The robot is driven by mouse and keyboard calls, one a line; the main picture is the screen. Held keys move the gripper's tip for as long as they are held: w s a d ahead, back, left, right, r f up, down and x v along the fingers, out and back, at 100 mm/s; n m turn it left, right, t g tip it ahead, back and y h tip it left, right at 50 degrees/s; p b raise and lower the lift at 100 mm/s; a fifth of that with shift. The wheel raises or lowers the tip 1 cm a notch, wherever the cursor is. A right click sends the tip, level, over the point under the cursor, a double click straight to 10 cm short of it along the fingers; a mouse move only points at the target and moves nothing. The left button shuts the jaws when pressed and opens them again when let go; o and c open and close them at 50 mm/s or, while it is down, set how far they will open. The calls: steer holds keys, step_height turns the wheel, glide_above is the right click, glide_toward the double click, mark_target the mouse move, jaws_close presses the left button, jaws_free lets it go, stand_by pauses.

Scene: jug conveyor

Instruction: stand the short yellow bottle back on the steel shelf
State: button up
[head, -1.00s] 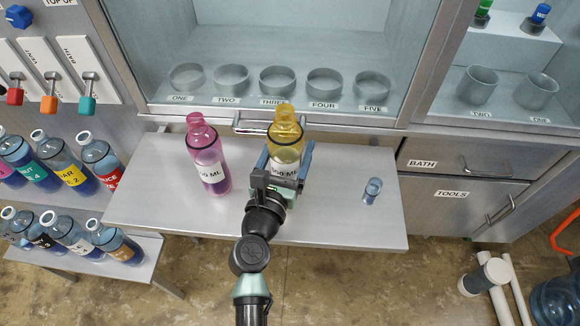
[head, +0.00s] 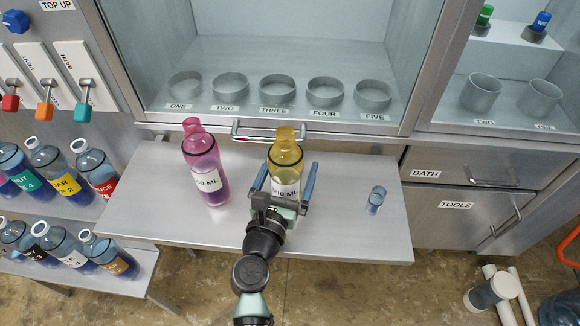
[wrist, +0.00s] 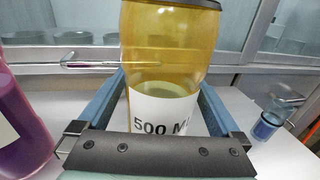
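The short yellow bottle (head: 285,165), labelled 500 ML, stands upright on the steel shelf (head: 345,225), near its back edge. It fills the middle of the wrist view (wrist: 168,60). My gripper (head: 286,180) is open, with one blue-grey finger on each side of the bottle. In the wrist view the fingers (wrist: 168,100) reach along both sides of it, with a gap at least low on the left. The bottle's base is hidden behind the gripper's palm.
A taller pink bottle (head: 205,170) stands close on the left. A small blue vial (head: 376,200) stands to the right. A cabinet handle (head: 280,135) lies just behind the yellow bottle. The shelf's front right is clear.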

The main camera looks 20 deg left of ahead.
mark_target(281, 193)
steer(key=shift+r, duration=0.15)
steer(key=s, duration=0.7)
steer(key=s+d, duration=0.1)
steer(key=s, duration=0.2)
steer(key=shift+s+b, duration=0.3)
steer(key=shift+s, duration=0.7)
